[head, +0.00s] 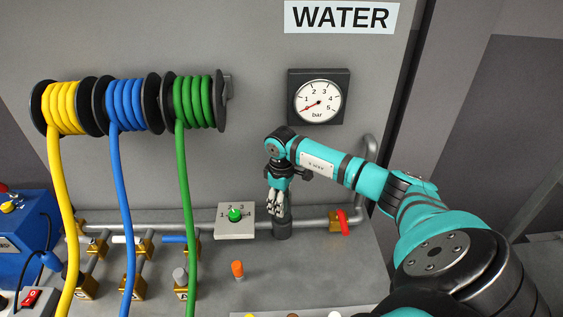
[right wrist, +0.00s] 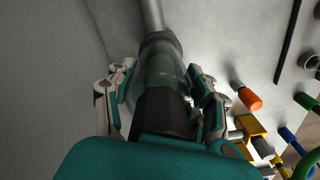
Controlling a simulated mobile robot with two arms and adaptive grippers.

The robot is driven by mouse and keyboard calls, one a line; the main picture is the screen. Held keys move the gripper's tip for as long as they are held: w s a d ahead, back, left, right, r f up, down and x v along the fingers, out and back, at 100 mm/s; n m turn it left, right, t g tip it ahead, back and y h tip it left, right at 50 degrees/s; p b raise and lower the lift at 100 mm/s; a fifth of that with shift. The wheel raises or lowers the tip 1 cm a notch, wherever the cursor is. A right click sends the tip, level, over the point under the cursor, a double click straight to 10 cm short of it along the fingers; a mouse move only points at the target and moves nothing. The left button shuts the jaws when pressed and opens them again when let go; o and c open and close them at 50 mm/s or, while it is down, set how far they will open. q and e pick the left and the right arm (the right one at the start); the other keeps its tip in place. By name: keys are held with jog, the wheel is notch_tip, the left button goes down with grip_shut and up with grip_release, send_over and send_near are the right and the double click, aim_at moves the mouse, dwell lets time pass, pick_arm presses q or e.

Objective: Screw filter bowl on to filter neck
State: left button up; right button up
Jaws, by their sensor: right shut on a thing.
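My right gripper (head: 278,205) points down at the pipe under the gauge and is shut on the filter bowl. In the right wrist view its two fingers (right wrist: 160,92) press on both sides of the clear, greenish bowl (right wrist: 160,70). The bowl's far end meets the dark round filter neck (right wrist: 158,42); I cannot tell how far the thread is engaged. The neck (head: 283,231) also shows in the head view on the grey pipe, right below my gripper. The bowl is mostly hidden by the fingers in the head view. My left gripper is not in view.
A dial switch box (head: 235,220) stands left of the neck, and a red-handled valve (head: 342,221) right of it. An orange-capped piece (head: 237,269) sits in front. Yellow, blue and green hoses (head: 183,170) hang at left. A gauge (head: 318,99) is on the wall.

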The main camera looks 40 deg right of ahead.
jog(key=shift+r+p, duration=0.2)
jog(key=shift+p, duration=0.55)
jog(key=shift+w+a+m+p, duration=0.15)
jog(key=shift+w+m+p, duration=0.05)
jog(key=shift+m+p, duration=0.3)
jog(key=shift+s+m+p, duration=0.15)
jog(key=shift+m+p, duration=0.25)
jog(key=shift+p, duration=0.1)
jog(key=shift+w+f, duration=0.15)
jog(key=shift+w, duration=0.05)
jog(key=shift+s+d+m, duration=0.15)
jog(key=shift+d+m, duration=0.05)
jog(key=shift+m, duration=0.4)
jog(key=o, duration=1.3)
jog(key=shift+c, duration=0.2)
